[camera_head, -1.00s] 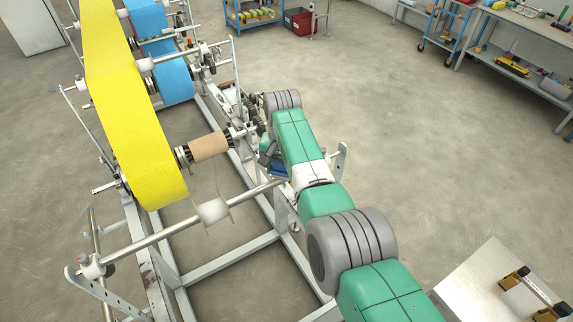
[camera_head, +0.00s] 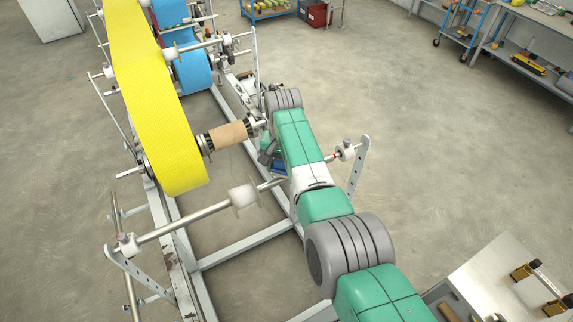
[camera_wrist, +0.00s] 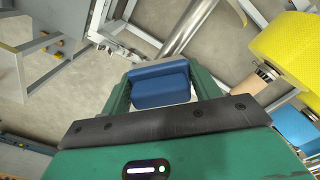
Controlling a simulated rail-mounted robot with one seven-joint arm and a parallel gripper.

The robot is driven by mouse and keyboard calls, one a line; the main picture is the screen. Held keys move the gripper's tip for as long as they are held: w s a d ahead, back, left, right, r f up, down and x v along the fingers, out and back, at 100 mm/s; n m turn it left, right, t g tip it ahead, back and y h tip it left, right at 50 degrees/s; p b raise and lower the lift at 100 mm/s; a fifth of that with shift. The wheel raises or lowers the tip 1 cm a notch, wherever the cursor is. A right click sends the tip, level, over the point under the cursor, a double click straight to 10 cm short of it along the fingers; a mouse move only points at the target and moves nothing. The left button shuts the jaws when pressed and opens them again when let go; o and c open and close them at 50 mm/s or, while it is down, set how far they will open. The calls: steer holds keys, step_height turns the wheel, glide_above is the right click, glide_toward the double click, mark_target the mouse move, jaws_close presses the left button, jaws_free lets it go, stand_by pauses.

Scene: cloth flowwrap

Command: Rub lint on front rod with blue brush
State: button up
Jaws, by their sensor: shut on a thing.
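The front rod (camera_head: 185,219) is a bare metal bar across the near end of the frame, with a white collar (camera_head: 243,195) on it. My arm hides part of it near its right end. In the wrist view, a metal rod (camera_wrist: 190,25) runs up from behind my gripper. My gripper (camera_wrist: 160,84) is shut on the blue brush (camera_wrist: 160,92), which sits between its fingers. In the head view, only a bit of blue (camera_head: 280,166) shows beside my arm, near the rod. Contact between brush and rod cannot be told. I cannot make out lint on the rod.
A large yellow roll (camera_head: 165,120) and a cardboard core (camera_head: 228,136) lie behind the rod, with a blue roll (camera_head: 193,68) farther back. An upright bracket (camera_head: 358,167) holds the rod's right end. A metal table (camera_head: 490,280) stands at lower right. Open floor lies to the right.

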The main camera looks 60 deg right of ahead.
steer(key=shift+d+r+p, duration=0.2)
steer(key=shift+r+p, duration=0.1)
steer(key=shift+r, duration=0.65)
step_height(320, 180, up, 5)
steer(key=p, duration=0.4)
steer(key=shift+r, duration=0.1)
steer(key=shift+s, duration=0.1)
